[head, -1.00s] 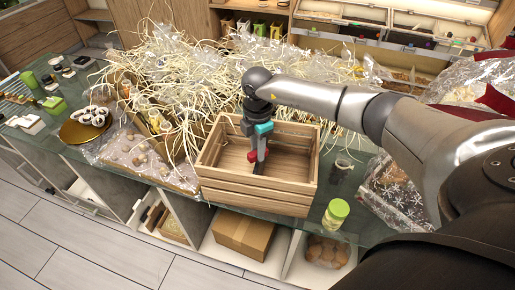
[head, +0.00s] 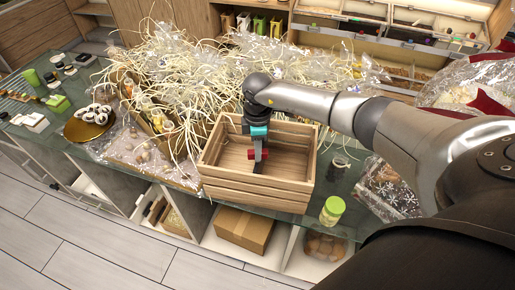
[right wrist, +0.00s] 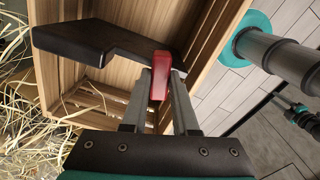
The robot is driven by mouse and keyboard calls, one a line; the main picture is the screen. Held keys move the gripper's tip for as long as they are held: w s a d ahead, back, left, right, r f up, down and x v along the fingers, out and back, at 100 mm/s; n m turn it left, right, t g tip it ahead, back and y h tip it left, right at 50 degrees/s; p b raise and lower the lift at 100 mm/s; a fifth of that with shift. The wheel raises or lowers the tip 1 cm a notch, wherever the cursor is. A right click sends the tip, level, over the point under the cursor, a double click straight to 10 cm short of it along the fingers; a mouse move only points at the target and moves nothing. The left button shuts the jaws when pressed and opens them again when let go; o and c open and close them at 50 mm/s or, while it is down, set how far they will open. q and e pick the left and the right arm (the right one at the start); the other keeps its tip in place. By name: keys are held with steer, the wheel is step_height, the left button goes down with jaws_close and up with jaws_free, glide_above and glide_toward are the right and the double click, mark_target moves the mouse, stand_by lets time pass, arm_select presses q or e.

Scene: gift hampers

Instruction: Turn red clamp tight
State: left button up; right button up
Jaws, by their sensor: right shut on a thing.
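The red clamp shows as a small red block (right wrist: 160,75) between the two grey fingers of my right gripper (right wrist: 160,88) in the right wrist view. My right gripper is shut on it. In the head view the same red block (head: 252,154) shows at the fingers of my right gripper (head: 258,155), which point down inside the wooden crate (head: 255,190). A black bent piece (right wrist: 95,42) lies behind and beside the red block; whether it is joined to the block I cannot tell.
The crate's walls stand close around my right gripper. Shredded straw and clear-wrapped goods (head: 190,85) crowd the counter behind and left. A green-lidded jar (head: 333,210) and a dark jar (head: 339,167) stand right of the crate. A gold plate (head: 90,126) is at the left.

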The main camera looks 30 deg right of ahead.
steer(key=shift+r+m+p, duration=0.15)
steer(key=shift+m+p, duration=0.4)
steer(key=shift+m, duration=0.45)
arm_select(q)
steer(key=shift+r, duration=0.9)
arm_select(e)
steer(key=shift+m+p, duration=0.3)
steer(key=shift+m, duration=0.1)
arm_select(q)
steer(key=shift+r, duration=0.25)
arm_select(e)
steer(key=o, duration=1.1)
steer(key=shift+c, duration=0.2)
